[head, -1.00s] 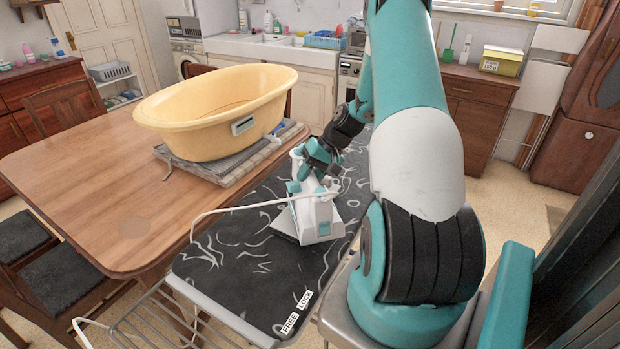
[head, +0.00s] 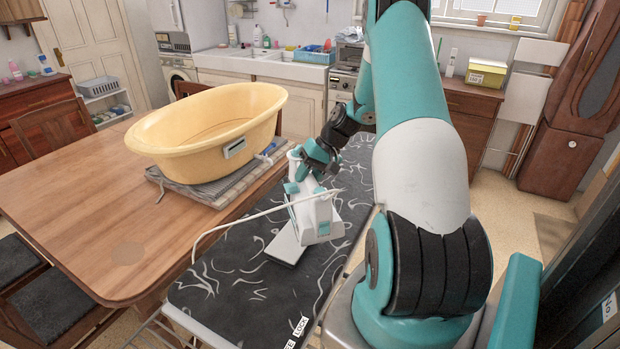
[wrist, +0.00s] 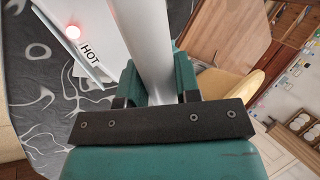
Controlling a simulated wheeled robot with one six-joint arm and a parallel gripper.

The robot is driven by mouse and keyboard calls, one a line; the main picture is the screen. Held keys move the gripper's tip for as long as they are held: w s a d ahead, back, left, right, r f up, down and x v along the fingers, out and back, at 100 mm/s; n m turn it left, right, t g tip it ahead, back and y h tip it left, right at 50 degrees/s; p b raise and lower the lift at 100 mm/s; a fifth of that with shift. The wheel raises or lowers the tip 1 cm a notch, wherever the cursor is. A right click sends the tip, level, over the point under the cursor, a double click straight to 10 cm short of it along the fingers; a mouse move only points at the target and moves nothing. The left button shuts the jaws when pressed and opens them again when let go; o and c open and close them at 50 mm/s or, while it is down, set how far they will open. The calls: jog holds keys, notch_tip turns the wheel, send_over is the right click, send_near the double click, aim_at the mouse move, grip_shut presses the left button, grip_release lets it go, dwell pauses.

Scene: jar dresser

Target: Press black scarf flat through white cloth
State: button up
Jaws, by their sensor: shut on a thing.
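My gripper (head: 308,168) is shut on a white and teal iron (head: 317,220), above the middle of the ironing board (head: 215,305). A flat pale plate (head: 284,247) shows at the iron's lower left; I cannot tell whether it is its sole or a separate rest. In the wrist view, my gripper (wrist: 152,92) is around the pale handle (wrist: 145,40), beside a white surface (wrist: 100,38) marked HOT with a glowing red light. The board's cover is black with white squiggles. I cannot make out a separate black scarf or white cloth.
The iron's pale cord (head: 235,222) loops left over the board. A wooden table (head: 75,215) adjoins the board's left side. The board's near part is clear except for the cord.

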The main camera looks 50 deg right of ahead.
jog(key=shift+r+p, duration=0.3)
jog(key=shift+r, duration=0.55)
notch_tip(320, 180, up, 5)
jog(key=p, duration=0.4)
